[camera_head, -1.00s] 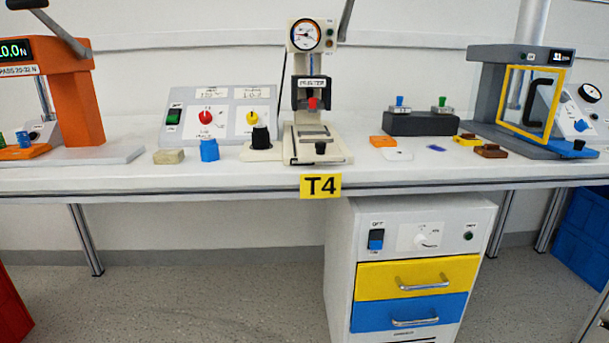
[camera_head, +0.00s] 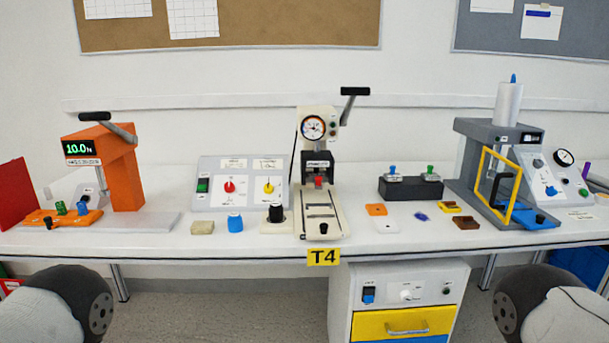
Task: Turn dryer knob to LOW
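The unit that appears to be the dryer is a white cabinet (camera_head: 340,301) under the table. Its front panel has a small white rotary knob (camera_head: 406,294) in the middle, and a blue rocker switch (camera_head: 368,295) to the left. The knob's pointer and labels are too small to read. Below the panel are a yellow drawer (camera_head: 375,325) and part of a blue drawer. Neither gripper shows; only a link of each of my arms is in the lower corners, well apart from the cabinet.
The white table (camera_head: 170,243) overhangs the cabinet, with a yellow T4 label (camera_head: 323,257) at its edge. On it stand an orange press (camera_head: 125,175), a control box (camera_head: 212,187) with red and yellow knobs, a cream press (camera_head: 320,215) and a grey machine (camera_head: 465,165).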

